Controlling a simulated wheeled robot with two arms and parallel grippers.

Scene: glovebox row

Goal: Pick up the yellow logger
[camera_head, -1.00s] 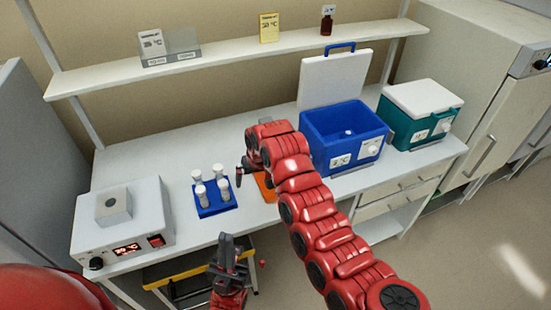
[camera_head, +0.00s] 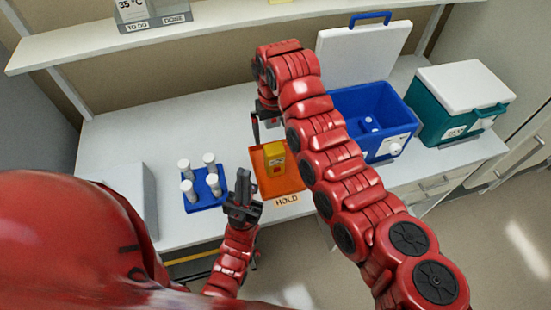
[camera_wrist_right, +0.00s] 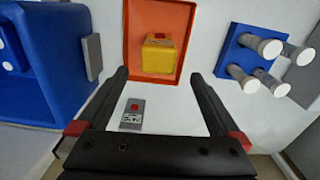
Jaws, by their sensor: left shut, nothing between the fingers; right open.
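The yellow logger (camera_head: 275,153) sits in the orange tray (camera_head: 292,181) marked HOLD. In the right wrist view the logger (camera_wrist_right: 158,57), a yellow box with a red spot on top, shows in the tray (camera_wrist_right: 133,25) beyond my fingertips. My right gripper (camera_head: 266,126) is open and empty at the tray's far side; its open fingers (camera_wrist_right: 158,75) point toward the logger, apart from it. In the head view my right arm hides part of this gripper. My left gripper (camera_head: 243,182) is shut and empty, left of the tray's front corner.
A blue rack (camera_head: 202,203) with several white-capped vials stands left of the tray. An open blue cooler (camera_head: 354,110) and a closed teal one (camera_head: 435,124) stand right. A small grey device (camera_wrist_right: 133,113) with a red button lies on the bench by my right gripper.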

